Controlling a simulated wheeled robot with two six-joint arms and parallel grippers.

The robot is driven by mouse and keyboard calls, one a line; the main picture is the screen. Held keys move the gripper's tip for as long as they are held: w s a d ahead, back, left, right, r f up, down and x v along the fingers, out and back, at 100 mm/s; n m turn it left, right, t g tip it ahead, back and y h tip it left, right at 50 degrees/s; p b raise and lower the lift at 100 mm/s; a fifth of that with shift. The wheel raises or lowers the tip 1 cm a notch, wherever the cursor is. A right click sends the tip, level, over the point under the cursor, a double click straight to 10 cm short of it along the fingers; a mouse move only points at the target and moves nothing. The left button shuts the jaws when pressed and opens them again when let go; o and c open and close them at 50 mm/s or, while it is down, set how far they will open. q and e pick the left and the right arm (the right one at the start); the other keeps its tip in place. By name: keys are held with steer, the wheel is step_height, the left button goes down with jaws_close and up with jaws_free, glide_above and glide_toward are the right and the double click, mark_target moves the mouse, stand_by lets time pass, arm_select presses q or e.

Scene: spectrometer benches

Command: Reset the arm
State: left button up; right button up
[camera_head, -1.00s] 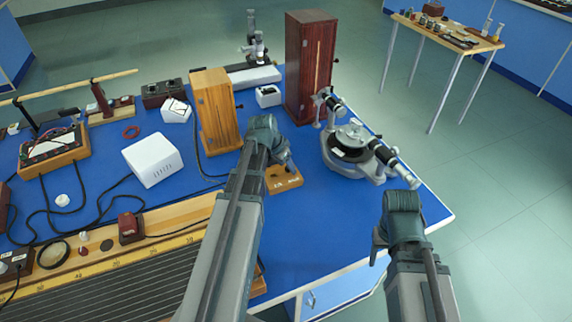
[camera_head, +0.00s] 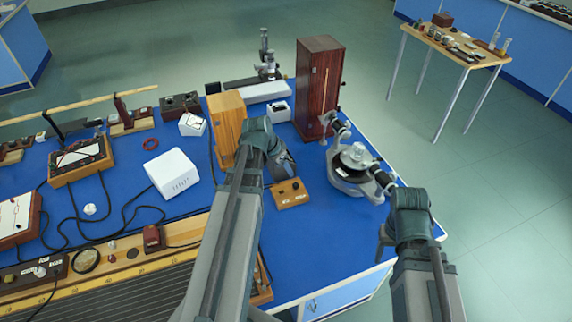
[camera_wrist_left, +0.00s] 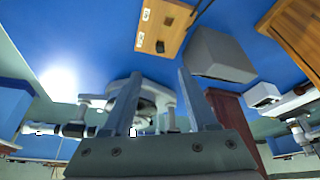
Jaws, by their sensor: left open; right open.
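My left arm reaches over the blue bench (camera_head: 330,225) in the head view. Its gripper (camera_head: 284,163) hangs above the bench beside a small wooden block with a dark knob (camera_head: 291,193). In the left wrist view the left gripper's two fingers (camera_wrist_left: 157,80) stand apart with nothing between them, and the wooden block (camera_wrist_left: 163,28) lies ahead. My right gripper (camera_head: 383,243) is by the bench's right front edge, in front of the spectrometer (camera_head: 352,170). Its fingers are mostly hidden behind the wrist, and I see nothing held.
A dark red wooden cabinet (camera_head: 318,85) and a lighter wooden box (camera_head: 226,125) stand behind the left gripper. A white box (camera_head: 173,173), meters and cables fill the bench's left. Open floor lies right of the bench, before a small table (camera_head: 450,45).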

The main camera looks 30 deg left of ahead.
arm_select(q)
steer(key=shift+r, duration=0.1)
stand_by(0.6)
steer(key=s+d+g+y, duration=0.1)
steer(key=s+d, duration=0.3)
steer(key=d, duration=0.5)
steer(key=s+d+f+g+y, duration=0.1)
steer(key=s+d+g, duration=0.1)
steer(key=s+d, duration=0.3)
steer(key=s+d+g+y, duration=0.1)
steer(key=s+d, duration=0.4)
steer(key=d, duration=0.7)
steer(key=shift+d+f+g, duration=0.25)
steer(key=shift+d+g, duration=0.05)
